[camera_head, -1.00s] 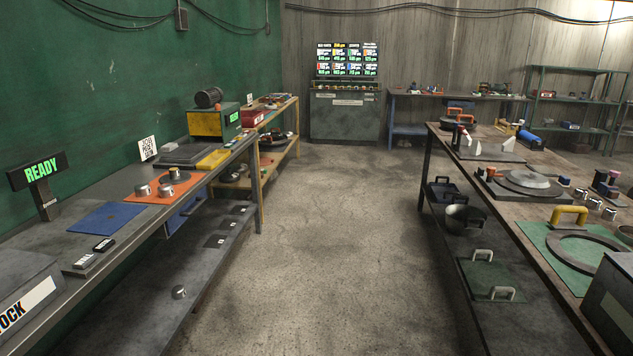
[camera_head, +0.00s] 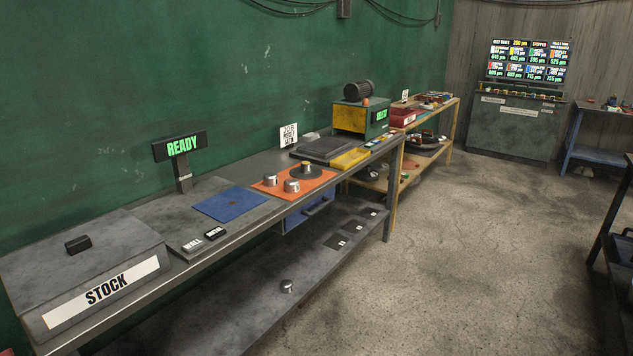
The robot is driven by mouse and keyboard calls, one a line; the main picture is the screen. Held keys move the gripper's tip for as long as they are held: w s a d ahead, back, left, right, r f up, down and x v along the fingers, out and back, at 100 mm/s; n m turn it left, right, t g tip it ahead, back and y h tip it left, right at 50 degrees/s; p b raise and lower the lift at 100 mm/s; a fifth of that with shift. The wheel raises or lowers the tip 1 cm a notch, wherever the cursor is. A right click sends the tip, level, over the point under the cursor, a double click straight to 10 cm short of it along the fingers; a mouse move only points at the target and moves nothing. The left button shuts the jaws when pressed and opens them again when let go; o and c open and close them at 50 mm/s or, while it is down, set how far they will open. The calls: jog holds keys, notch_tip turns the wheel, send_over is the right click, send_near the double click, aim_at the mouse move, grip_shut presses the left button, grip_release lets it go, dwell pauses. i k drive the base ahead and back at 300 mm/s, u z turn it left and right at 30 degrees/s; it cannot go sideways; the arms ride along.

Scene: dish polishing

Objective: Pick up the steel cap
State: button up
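Two small steel caps, one on the left (camera_head: 270,180) and one nearer the front (camera_head: 292,186), sit on an orange mat (camera_head: 322,184) on the left workbench. A third small metal piece with a brownish top (camera_head: 306,168) stands on a dark disc at the back of the mat. Another steel cap (camera_head: 286,286) sits alone on the bench's lower shelf. The frames do not show which cap is meant. My gripper is not in view.
The workbench also holds a grey STOCK box (camera_head: 92,285), a blue mat (camera_head: 231,204), a READY sign (camera_head: 180,146) and a yellow-and-green machine (camera_head: 361,118). Dark squares (camera_head: 343,243) lie on the lower shelf. The concrete floor (camera_head: 460,250) in front is clear.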

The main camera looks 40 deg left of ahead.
aim_at(291, 185)
jog(key=i, duration=1.8)
jog(key=u, duration=0.25)
jog(key=k, duration=0.25)
jog(key=u, duration=3.2)
